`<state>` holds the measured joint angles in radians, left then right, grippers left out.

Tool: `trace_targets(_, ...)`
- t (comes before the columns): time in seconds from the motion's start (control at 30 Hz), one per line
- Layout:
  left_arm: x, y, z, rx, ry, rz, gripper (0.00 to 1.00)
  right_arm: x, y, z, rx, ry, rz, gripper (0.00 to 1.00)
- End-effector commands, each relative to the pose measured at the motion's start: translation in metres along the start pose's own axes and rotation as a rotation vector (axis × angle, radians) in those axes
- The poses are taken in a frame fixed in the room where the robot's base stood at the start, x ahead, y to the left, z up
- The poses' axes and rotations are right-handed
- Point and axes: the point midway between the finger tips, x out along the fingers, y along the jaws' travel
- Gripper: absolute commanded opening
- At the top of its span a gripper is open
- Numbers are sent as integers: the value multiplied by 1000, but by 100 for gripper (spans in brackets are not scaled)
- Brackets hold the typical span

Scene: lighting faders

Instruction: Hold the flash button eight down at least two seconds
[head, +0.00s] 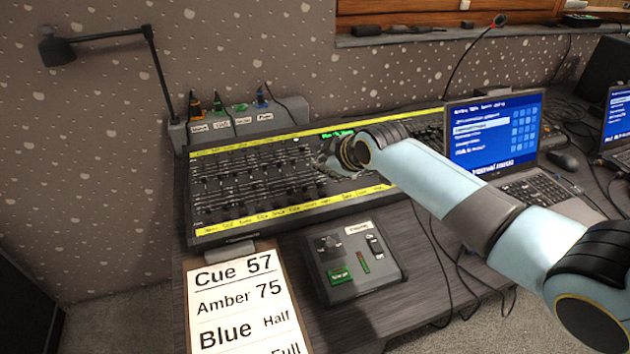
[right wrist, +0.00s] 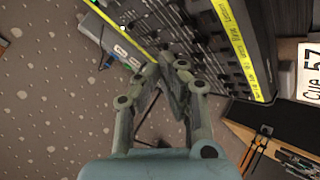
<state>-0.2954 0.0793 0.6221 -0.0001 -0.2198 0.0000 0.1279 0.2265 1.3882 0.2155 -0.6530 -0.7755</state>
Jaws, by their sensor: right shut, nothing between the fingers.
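The lighting console (head: 215,228) lies along the desk against the wall, with rows of black faders between two yellow label strips. It also shows in the right wrist view (right wrist: 262,28), seen from above at an angle. The front label strip (head: 240,222) carries words too small to read surely. I cannot single out flash button eight among the small controls. My right gripper (head: 334,160) is over the middle of the console, its arm coming from the right. In the right wrist view its fingers (right wrist: 172,66) are shut and empty. Contact with the console cannot be told. My left gripper is out of view.
A cue sheet (head: 236,312) reading Cue 57, Amber 75 and Blue Half lies in front of the console. A grey control box (head: 318,286) stands beside it. An open laptop (head: 492,132) is at the right, and a lamp (head: 58,50) rises at the left.

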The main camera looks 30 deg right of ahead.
Motion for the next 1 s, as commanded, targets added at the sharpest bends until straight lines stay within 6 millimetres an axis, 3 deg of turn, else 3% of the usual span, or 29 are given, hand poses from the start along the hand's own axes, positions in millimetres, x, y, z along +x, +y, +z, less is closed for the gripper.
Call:
trace_targets(0.17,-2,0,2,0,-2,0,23,1,11,-8,-20,14,15,0)
trace_targets(0.63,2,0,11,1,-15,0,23,4,10,-6,-21,15,16,0)
trace_targets(1.0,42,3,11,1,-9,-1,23,31,-10,14,-20,15,16,0)
